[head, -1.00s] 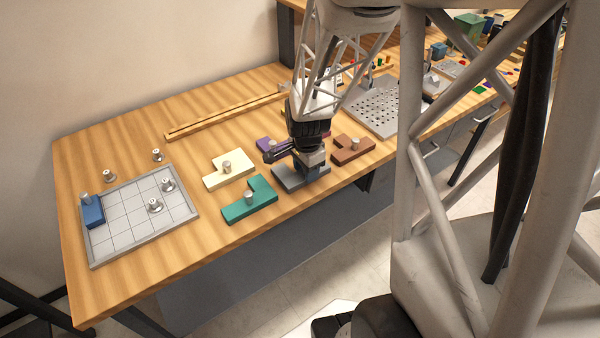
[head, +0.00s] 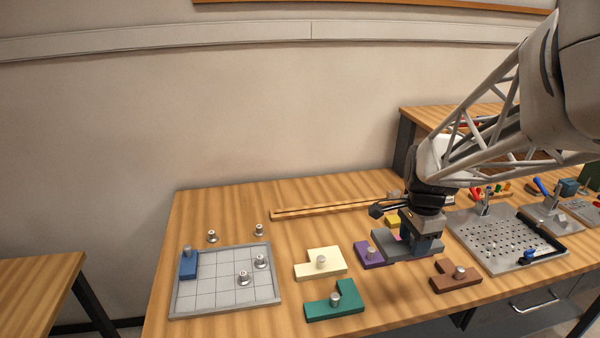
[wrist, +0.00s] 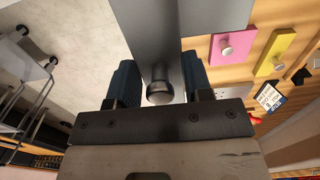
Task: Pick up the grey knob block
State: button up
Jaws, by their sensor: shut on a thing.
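The grey knob block (head: 392,243) hangs from my gripper (head: 422,246), a little above the table, with a dark shadow below it. In the wrist view my gripper (wrist: 160,88) has its two dark blue fingers on either side of the block's round metal knob (wrist: 160,93), shut on it. The flat grey plate of the block (wrist: 165,30) reaches away from the fingers toward the top of the picture. In the head view the knob is hidden by my gripper.
A purple block (head: 367,257) and a yellow block (head: 392,221) lie close by. A brown block (head: 455,281), a cream block (head: 310,268) and a green block (head: 325,308) are around. A gridded grey tray (head: 205,300) with a blue block (head: 188,266) stands left. A perforated plate (head: 478,241) is right.

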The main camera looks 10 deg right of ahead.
notch_tip(320, 180, up, 12)
jog(key=shift+f, duration=0.1)
dwell(0.9)
notch_tip(320, 180, up, 8)
dwell(0.6)
dwell(0.3)
jog(key=w+a+f, duration=0.6)
jog(key=a+f, duration=0.2)
jog(key=a, duration=0.1)
jog(key=s+a+f, duration=0.1)
jog(key=a+f, duration=0.6)
jog(key=a, duration=0.2)
jog(key=s+a+f, duration=0.1)
jog(key=a+f, duration=0.6)
jog(key=a, duration=0.3)
jog(key=s+a+f, duration=0.1)
jog(key=a+f, duration=0.7)
jog(key=a, duration=0.1)
jog(key=shift+a, duration=0.25)
jog(key=shift+w, duration=0.15)
jog(key=w+a, duration=0.2)
jog(key=w, duration=0.3)
jog(key=w+a+f, duration=0.1)
jog(key=w+a, duration=0.1)
jog(key=w, duration=0.2)
jog(key=w+a, duration=0.2)
jog(key=w, duration=0.3)
jog(key=shift+w+f, duration=0.15)
jog(key=shift+w, duration=0.2)
